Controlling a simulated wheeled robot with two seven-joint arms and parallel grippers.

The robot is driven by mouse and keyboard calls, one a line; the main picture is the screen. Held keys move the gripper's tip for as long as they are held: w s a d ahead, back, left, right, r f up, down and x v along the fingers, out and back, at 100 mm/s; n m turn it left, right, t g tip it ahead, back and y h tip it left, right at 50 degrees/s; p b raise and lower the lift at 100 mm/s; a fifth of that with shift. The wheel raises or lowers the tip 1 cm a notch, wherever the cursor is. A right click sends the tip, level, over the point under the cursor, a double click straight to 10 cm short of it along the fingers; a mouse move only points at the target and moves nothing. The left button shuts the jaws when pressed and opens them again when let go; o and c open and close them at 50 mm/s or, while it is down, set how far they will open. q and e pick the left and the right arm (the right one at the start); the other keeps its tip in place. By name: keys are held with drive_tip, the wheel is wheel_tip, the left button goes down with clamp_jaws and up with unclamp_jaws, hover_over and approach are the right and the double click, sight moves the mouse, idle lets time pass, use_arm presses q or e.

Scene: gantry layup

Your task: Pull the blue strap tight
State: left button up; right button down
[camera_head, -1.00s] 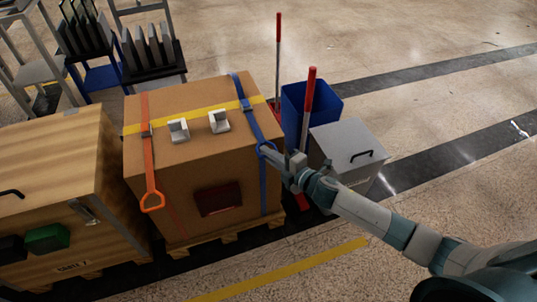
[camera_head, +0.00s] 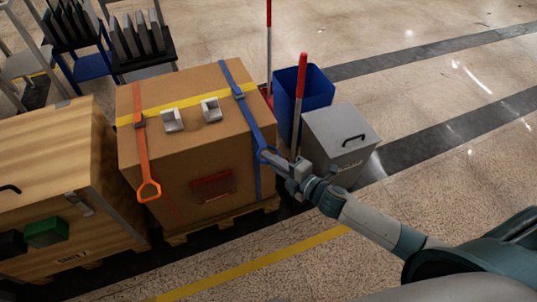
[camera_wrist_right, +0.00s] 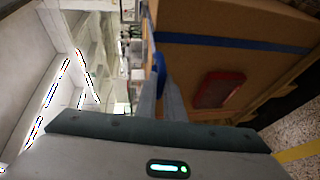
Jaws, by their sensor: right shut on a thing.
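The blue strap (camera_head: 241,95) runs over the top of a cardboard box (camera_head: 190,155) and down its front face near the right edge. A loose blue end with a loop (camera_head: 264,151) hangs out from the box's upper front edge. My right gripper (camera_head: 272,158) is shut on this blue loop, in front of the box's right part. In the right wrist view the blue loop (camera_wrist_right: 158,68) is between the fingers, and the strap (camera_wrist_right: 230,43) crosses the box face. My left gripper is not in view.
An orange strap (camera_head: 142,155) with a handle and a yellow strap (camera_head: 160,108) are on the same box, on a pallet. A wooden crate (camera_head: 60,180) stands left. A blue bin (camera_head: 318,88), a grey box (camera_head: 330,130) and red-handled poles (camera_head: 303,75) stand right, close to my right arm.

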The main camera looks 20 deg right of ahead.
drive_tip(key=shift+s+f, duration=0.15)
drive_tip(key=shift+f, duration=0.05)
drive_tip(key=c, duration=1.9)
unclamp_jaws()
drive_tip(key=shift+o, duration=0.2)
drive_tip(key=shift+r, duration=0.15)
drive_tip(key=shift+s+d, duration=0.1)
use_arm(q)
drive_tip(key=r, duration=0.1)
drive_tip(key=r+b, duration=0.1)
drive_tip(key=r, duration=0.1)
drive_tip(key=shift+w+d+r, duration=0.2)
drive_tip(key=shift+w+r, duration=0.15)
use_arm(e)
drive_tip(key=v, duration=1.7)
drive_tip(key=shift+r, duration=0.15)
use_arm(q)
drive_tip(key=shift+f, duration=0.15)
use_arm(e)
drive_tip(key=shift+s, duration=0.1)
